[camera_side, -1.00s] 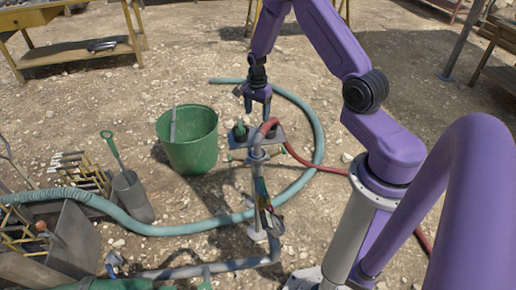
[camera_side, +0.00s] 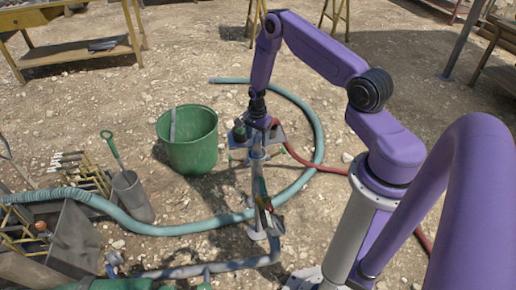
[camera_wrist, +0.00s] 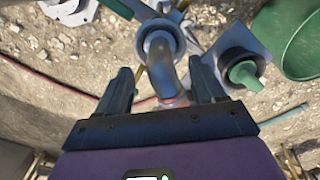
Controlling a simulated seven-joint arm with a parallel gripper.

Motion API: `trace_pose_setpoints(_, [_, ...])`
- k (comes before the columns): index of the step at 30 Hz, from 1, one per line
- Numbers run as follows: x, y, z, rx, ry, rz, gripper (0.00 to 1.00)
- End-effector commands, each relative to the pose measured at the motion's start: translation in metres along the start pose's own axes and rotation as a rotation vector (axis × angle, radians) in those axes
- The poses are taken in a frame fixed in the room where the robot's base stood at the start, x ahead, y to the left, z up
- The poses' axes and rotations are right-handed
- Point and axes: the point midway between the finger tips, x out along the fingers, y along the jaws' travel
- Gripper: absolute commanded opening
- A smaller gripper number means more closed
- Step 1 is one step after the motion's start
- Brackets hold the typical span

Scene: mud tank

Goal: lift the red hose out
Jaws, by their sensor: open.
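The red hose (camera_side: 302,159) runs from the pipe stand (camera_side: 256,166) across the ground to the right, towards my arm's base. In the wrist view the red hose (camera_wrist: 62,86) shows as a thin line at left and a red patch near the jaws. My gripper (camera_side: 257,122) is at the top of the stand and hides most of the hose's upper bend. In the wrist view my gripper (camera_wrist: 160,68) is open, with a grey-looking bend (camera_wrist: 167,74) between its fingers that enters a round socket (camera_wrist: 160,38). I cannot tell whether a finger touches it.
A small plate with a green knob (camera_wrist: 243,75) sits right beside the socket. A green bucket (camera_side: 190,141) stands left of the stand. A teal hose (camera_side: 318,140) curves around behind it. A grey bin (camera_side: 134,197) holds a green-handled tool.

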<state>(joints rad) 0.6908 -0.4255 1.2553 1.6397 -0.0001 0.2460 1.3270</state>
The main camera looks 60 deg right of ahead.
Motion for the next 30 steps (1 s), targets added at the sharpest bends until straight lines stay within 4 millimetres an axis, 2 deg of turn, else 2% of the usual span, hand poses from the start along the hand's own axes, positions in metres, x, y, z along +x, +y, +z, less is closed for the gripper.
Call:
trace_pose_setpoints(9, [0.038, -0.001, -0.002, 0.000, -0.001, 0.002, 0.68])
trace_pose_setpoints(12, [0.045, -0.001, -0.002, -0.001, 0.000, 0.002, 0.68])
trace_pose_setpoints(21, [0.048, -0.002, -0.002, 0.000, 0.000, 0.000, 0.68])
trace_pose_setpoints(23, [0.048, -0.002, -0.002, 0.000, 0.000, 0.000, 0.52])
trace_pose_setpoints(27, [0.048, -0.002, -0.002, 0.000, 0.000, 0.001, 0.06])
trace_pose_setpoints(28, [0.048, -0.002, -0.002, 0.000, 0.000, 0.001, 0.00])
trace_pose_setpoints(30, [0.048, -0.002, -0.002, 0.000, 0.000, -0.001, 0.00])
